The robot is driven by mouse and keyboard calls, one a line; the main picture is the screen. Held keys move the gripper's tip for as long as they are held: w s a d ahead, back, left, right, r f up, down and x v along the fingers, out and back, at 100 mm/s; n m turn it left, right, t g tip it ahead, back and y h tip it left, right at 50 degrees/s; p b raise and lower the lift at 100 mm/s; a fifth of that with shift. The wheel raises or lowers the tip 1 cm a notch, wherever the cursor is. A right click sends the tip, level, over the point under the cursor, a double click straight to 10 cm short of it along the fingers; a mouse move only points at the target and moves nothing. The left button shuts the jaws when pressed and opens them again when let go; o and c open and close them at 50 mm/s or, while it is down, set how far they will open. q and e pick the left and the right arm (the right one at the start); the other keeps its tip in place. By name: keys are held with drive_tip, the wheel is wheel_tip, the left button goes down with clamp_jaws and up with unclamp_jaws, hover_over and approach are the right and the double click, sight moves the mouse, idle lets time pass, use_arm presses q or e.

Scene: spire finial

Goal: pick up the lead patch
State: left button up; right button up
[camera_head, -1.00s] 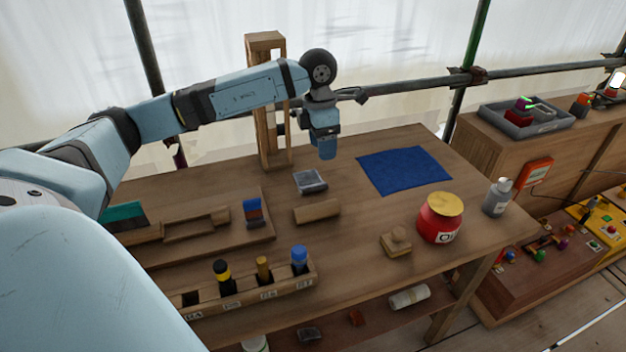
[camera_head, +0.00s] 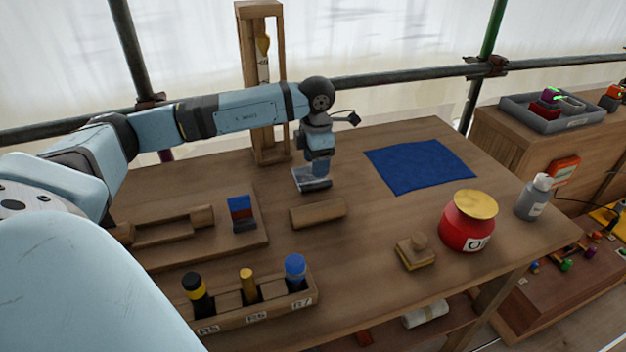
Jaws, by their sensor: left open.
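The lead patch (camera_head: 304,182), a small dull grey flat piece, lies on the wooden table behind a wooden block. My left gripper (camera_head: 320,177) points down right over the patch, and its open fingers overlap it in the picture. The fingers hide part of the patch. I cannot tell whether the fingertips touch it. My right gripper is not in view.
A wooden block (camera_head: 318,213) lies just in front of the patch, and a blue cloth (camera_head: 420,166) lies to its right. A wooden frame (camera_head: 277,146) stands behind.

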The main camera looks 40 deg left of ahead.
sight(316, 181)
use_arm(q)
drive_tip(key=shift+f+b, duration=0.5)
drive_tip(key=shift+f, duration=2.6)
drive_tip(key=shift+r, duration=0.1)
clamp_jaws()
